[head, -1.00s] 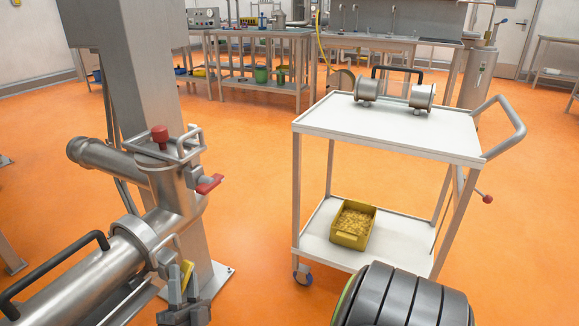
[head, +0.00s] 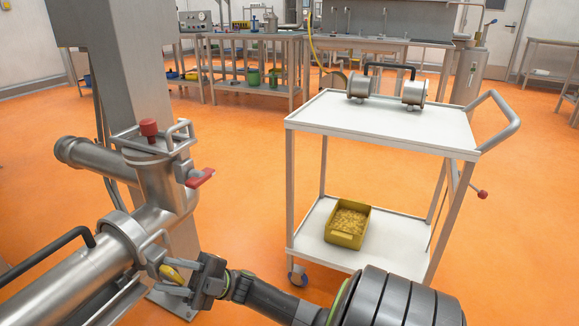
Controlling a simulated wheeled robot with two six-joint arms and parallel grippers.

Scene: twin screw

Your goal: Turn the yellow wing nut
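The yellow wing nut (head: 172,274) is on the clamp of the steel pipe (head: 75,275), at the lower left of the head view. My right gripper (head: 182,277) comes in from the right, low in the picture. Its two fingers are apart, one on the upper side and one on the lower side of the nut. The fingers partly hide the nut, and I cannot tell whether they touch it. My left gripper is not in view.
A red-handled valve (head: 200,178) rises above the pipe, beside a grey column (head: 120,90). A white trolley (head: 325,112) stands right, with a steel part (head: 362,86) on top and a yellow bin (head: 345,240) below. Orange floor lies between.

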